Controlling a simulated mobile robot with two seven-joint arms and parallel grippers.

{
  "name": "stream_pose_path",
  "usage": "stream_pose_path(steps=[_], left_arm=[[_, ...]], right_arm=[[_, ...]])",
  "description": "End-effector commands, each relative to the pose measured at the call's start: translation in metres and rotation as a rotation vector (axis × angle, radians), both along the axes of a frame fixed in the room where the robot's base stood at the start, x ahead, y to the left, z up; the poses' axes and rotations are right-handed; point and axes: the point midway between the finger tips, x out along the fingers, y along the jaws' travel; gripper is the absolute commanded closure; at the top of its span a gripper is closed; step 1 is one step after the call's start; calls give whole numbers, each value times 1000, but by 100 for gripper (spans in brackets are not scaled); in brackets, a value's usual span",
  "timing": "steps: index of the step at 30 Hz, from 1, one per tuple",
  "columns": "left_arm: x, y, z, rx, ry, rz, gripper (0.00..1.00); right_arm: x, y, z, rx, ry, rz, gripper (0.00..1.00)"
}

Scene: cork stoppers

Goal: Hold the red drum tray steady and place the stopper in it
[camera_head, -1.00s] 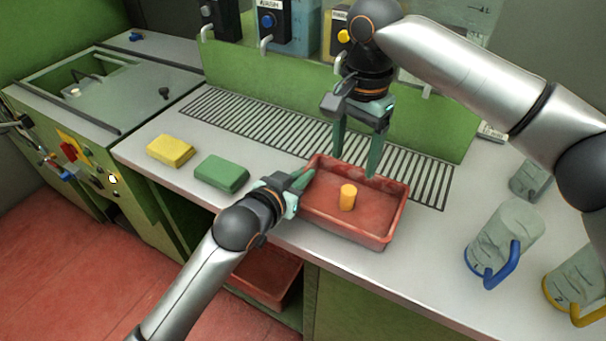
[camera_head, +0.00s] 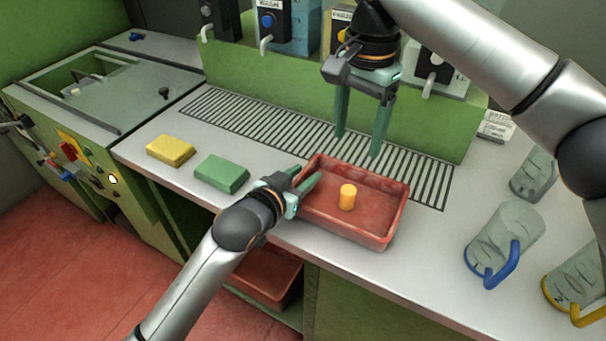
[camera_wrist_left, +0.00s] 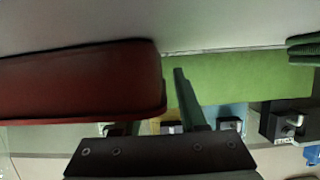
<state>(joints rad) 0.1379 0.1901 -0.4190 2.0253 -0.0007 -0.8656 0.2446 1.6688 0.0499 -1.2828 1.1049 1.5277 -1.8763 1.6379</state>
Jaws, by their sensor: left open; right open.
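The red drum tray (camera_head: 392,226) sits on the counter near its front edge. The stopper (camera_head: 347,197), a small orange-yellow cylinder, stands upright inside on the tray's floor. My left gripper (camera_head: 309,179) is open at the tray's left end, its fingers close to the rim; I cannot tell whether they touch it. In the left wrist view the tray's red wall (camera_wrist_left: 80,80) fills the left side, with one green finger (camera_wrist_left: 188,98) to its right. My right gripper (camera_head: 358,147) is open and empty, pointing down above the slotted grille behind the tray.
A yellow block (camera_head: 170,149) and a green block (camera_head: 221,172) lie left of the tray. Dispensers with taps line the back. The slotted grille (camera_head: 250,125) is clear.

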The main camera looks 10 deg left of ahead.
Motion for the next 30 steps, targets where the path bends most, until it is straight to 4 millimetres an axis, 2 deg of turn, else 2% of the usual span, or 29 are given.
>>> stream_pose_path(steps=[7,11,24,30], left_arm=[[-1,0,1,0,-1,0,59],[-9,3,3,0,1,0,59],[-79,26,30,0,0,0,59],[-101,33,38,-1,1,0,59]], right_arm=[[0,0,0,0,0,0,28],[0,0,0,0,0,0,28],[0,0,0,0,0,0,28],[0,0,0,0,0,0,28]])
